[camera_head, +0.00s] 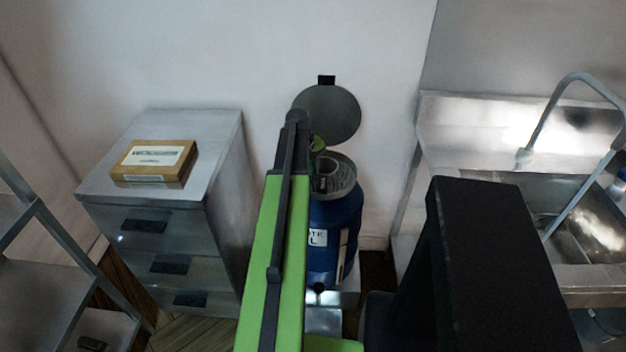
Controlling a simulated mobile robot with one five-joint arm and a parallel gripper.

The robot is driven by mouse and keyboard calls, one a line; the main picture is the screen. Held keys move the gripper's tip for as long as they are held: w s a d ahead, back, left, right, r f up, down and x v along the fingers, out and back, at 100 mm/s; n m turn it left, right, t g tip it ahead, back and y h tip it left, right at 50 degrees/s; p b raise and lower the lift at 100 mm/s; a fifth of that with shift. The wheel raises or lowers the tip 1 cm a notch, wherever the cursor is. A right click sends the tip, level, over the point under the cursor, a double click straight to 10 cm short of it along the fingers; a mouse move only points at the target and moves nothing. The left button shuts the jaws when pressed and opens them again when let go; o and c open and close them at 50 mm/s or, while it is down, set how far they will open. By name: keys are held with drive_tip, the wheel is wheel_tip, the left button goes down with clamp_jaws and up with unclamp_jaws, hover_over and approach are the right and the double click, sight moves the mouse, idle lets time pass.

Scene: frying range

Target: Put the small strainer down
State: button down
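I cannot make out the small strainer for certain. My green and dark grey arm reaches forward to the open top of a blue drum (334,240). My gripper (326,172) is at the drum's mouth, partly hidden behind my arm. Its fingers are too small and covered to show whether they are open or shut, or whether they hold anything. A grey rim (346,189) shows around the drum's mouth, and what is inside is mostly hidden.
A round dark lid (328,114) stands upright behind the drum by the wall. To the left, a metal drawer cabinet (185,225) carries a brown box (154,162). To the right is a steel sink (590,215) with a tall tap (548,115). A metal rack (40,225) stands far left.

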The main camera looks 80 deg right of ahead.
drive_tip(key=shift+f, duration=0.1)
drive_tip(key=c, duration=1.7)
unclamp_jaws()
drive_tip(key=shift+r, duration=0.2)
drive_tip(key=p+v, duration=1.1)
drive_tip(key=v, duration=0.1)
drive_tip(key=shift+r+p, duration=0.1)
drive_tip(key=shift+p, duration=0.3)
